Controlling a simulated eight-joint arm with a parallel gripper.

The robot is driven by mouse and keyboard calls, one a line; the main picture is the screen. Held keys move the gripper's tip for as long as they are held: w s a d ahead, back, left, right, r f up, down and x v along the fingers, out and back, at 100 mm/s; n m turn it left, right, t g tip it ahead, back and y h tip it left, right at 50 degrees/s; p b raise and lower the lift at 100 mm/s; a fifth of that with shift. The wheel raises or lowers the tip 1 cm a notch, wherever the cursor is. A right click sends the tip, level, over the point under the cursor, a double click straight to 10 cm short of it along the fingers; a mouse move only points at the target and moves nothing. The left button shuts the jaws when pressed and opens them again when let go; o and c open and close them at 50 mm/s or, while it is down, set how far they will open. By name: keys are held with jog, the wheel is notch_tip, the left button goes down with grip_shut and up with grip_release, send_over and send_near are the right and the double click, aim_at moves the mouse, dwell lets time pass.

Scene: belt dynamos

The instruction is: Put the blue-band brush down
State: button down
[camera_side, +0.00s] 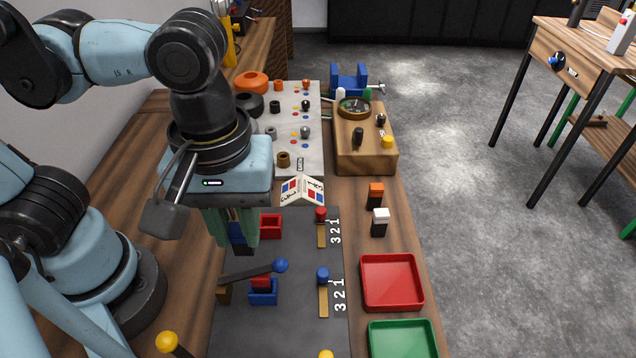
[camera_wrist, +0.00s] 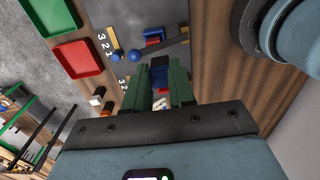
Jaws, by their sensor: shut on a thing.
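My gripper (camera_side: 237,228), with green fingers, points down over the dark mat (camera_side: 285,248). It is shut on the blue-band brush (camera_side: 240,241), a dark block with a blue part between the fingers; it also shows in the wrist view (camera_wrist: 160,76). I cannot tell whether its lower end touches the mat. A red holder (camera_side: 270,226) is just right of the fingers and looks empty. A blue holder (camera_side: 263,298) sits nearer the camera with a red-marked block (camera_side: 261,282) in it. A lever (camera_side: 246,273) with a blue ball lies across beside that block.
A white-topped block (camera_side: 380,221) and an orange-topped block (camera_side: 376,193) stand on the wood at right. A red tray (camera_side: 418,300) and a green tray (camera_side: 403,340) lie nearer. A wooden gauge box (camera_side: 366,155) and a folded card (camera_side: 302,190) are behind.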

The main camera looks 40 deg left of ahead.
jog(key=w+d+f, duration=0.1)
jog(key=w+d, duration=0.3)
jog(key=d, duration=1.2)
send_near(390, 289)
jog(key=shift+f, duration=1.9)
jog(key=shift+f, duration=0.1)
jog(key=c, duration=0.9)
grip_release()
jog(key=shift+c, duration=0.2)
